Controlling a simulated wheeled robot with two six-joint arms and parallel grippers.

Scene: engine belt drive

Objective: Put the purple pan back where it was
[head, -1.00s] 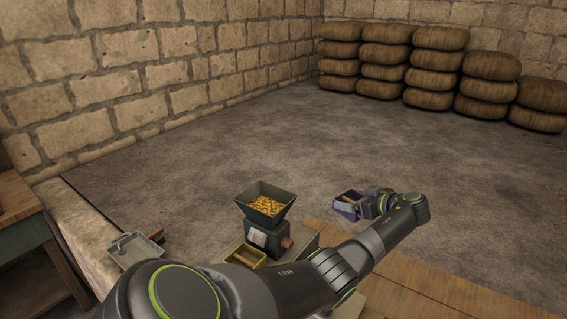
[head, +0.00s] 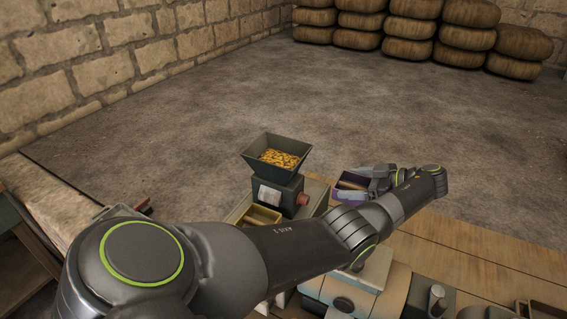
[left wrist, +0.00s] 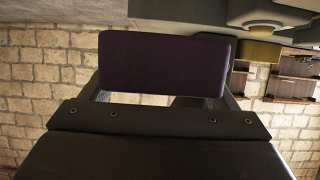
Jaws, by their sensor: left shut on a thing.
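The purple pan (head: 350,184) is a small open box with purple walls, to the right of the grain mill in the head view. My left gripper (head: 372,183) is shut on the purple pan and holds it, seemingly above the wooden table. In the left wrist view the pan (left wrist: 165,64) shows as a dark purple wall across the fingers. What the pan holds cannot be told. My right gripper is not in view.
A mill with a hopper (head: 276,160) of yellow grain stands left of the pan. A yellow-rimmed tray (head: 262,215) sits before it. A wooden table (head: 460,262) runs to the right. Stacked sacks (head: 410,38) stand at the back wall.

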